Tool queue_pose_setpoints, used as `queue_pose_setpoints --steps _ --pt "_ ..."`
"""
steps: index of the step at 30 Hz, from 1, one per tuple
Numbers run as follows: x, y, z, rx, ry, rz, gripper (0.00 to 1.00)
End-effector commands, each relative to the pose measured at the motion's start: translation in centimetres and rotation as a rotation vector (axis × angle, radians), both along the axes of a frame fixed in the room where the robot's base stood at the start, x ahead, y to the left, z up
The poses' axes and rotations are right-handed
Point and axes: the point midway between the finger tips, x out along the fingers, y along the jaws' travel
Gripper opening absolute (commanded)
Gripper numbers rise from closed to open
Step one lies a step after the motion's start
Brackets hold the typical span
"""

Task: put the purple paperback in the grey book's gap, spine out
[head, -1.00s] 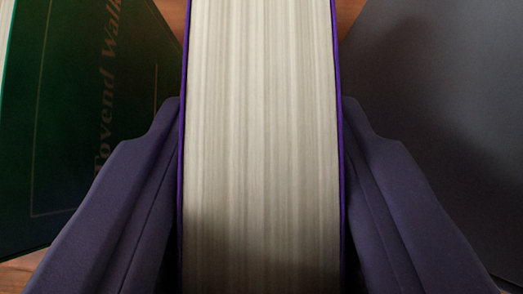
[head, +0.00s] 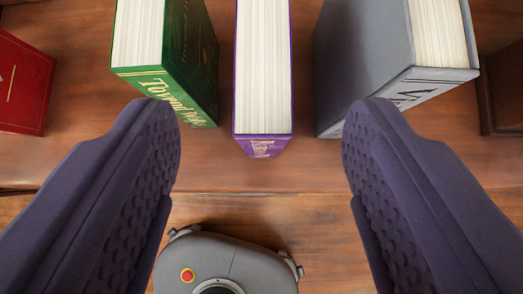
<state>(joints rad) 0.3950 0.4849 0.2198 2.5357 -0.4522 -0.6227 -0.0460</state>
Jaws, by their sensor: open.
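The purple paperback (head: 263,70) stands upright on the wooden shelf board, its purple spine facing the near edge and its pale page block showing on top. It stands between a green book on the left and the thick grey book (head: 365,60) on the right, with bare wood on both sides of it. My gripper (head: 261,120) is open and empty. Its two dark padded fingers are wide apart, on either side of and nearer than the purple spine, touching nothing that I can see.
The green book (head: 190,60) stands upright on the left. A red book (head: 22,85) is at the far left edge. A dark brown upright (head: 503,90) is at the right. The shelf board (head: 265,180) is clear in front of the books. My grey base shows below.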

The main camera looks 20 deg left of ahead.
Motion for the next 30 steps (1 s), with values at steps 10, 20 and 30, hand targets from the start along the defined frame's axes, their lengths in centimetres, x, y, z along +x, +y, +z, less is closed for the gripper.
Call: queue_pose_setpoints --steps 10,20,30 --pt "-1.1 -0.3 1.2 -0.002 -0.001 -0.001 0.62" --pt "1.9 -1.4 3.5 -0.051 -0.040 -0.018 0.62" --pt "13.2 -3.1 37.5 -0.154 -0.350 -0.234 0.62"
